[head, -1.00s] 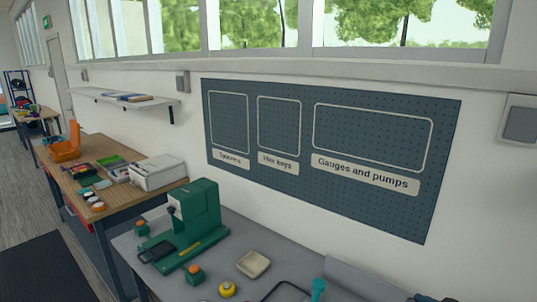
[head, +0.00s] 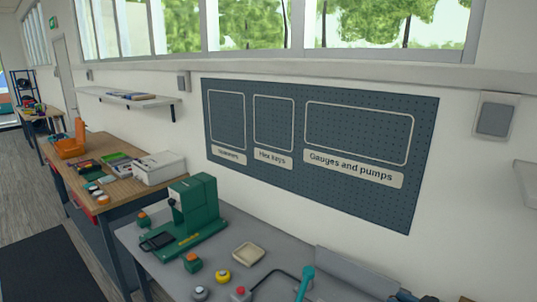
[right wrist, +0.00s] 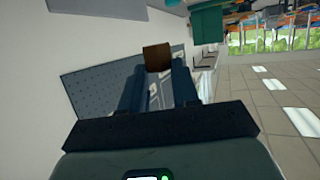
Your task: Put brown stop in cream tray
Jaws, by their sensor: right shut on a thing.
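The cream tray (head: 248,254) is a small, shallow square dish on the grey workbench, in front of the green machine. It looks empty. My right gripper (right wrist: 158,72) shows in the right wrist view, shut on a brown block, the brown stop (right wrist: 157,57), at its fingertips. In that view the stop is clear of any surface. The right gripper does not show in the head view, so its distance from the tray cannot be told. My left gripper is in neither view.
The green machine (head: 192,222) stands left of the tray. An orange-topped green block (head: 192,262), a yellow knob (head: 223,276), a red-topped piece (head: 240,293) and a teal-handled tool (head: 305,283) lie in front and to the right. A wooden bench (head: 110,190) stands further left.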

